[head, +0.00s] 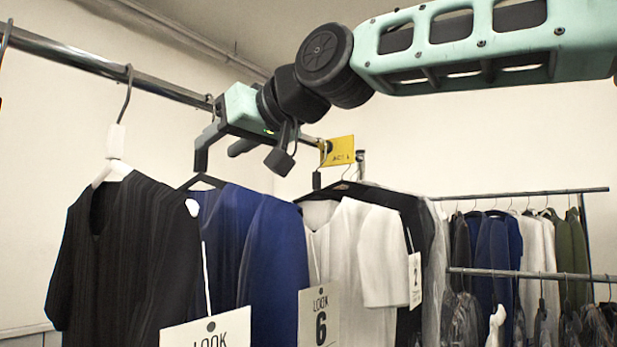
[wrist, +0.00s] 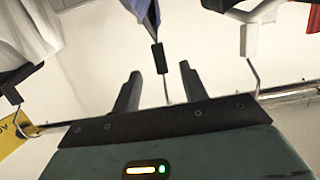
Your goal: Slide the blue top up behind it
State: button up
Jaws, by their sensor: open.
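The blue top (head: 249,240) hangs from the rail on a dark hanger, between a black top and a white top. In the wrist view only a small bit of the blue top (wrist: 146,12) shows, with its hanger's black neck block (wrist: 158,58) and thin hook. My gripper (head: 221,150) is at the rail above the blue top. It also shows in the wrist view (wrist: 157,88), open, with one finger on each side of the hanger's hook and block. I see gaps on both sides, so nothing is gripped. The hook's upper end is hidden behind my gripper.
The black top (head: 125,260) hangs left on a white-necked hanger (head: 115,142). The white top (head: 352,250) hangs right, with more garments beyond. A yellow card (head: 337,151) marks the rail (head: 165,88) right of my gripper. Bare rail lies between the black and blue tops' hangers. A second rack stands at back right.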

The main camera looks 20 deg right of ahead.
aim_at(205, 157)
jog(key=shift+p+x, duration=1.05)
jog(key=shift+x, duration=1.85)
jog(key=shift+w, duration=0.25)
jog(key=shift+w+d+b, duration=1.5)
jog(key=shift+w+d, duration=2.25)
jog(key=shift+d, duration=1.8)
jog(key=shift+w+d+b, duration=1.5)
jog(key=shift+w+d, duration=2.25)
jog(key=shift+d, duration=1.8)
jog(key=s+d+b, duration=0.6)
jog(key=s+b, duration=0.2)
jog(key=s, duration=0.3)
jog(key=shift+s, duration=0.3)
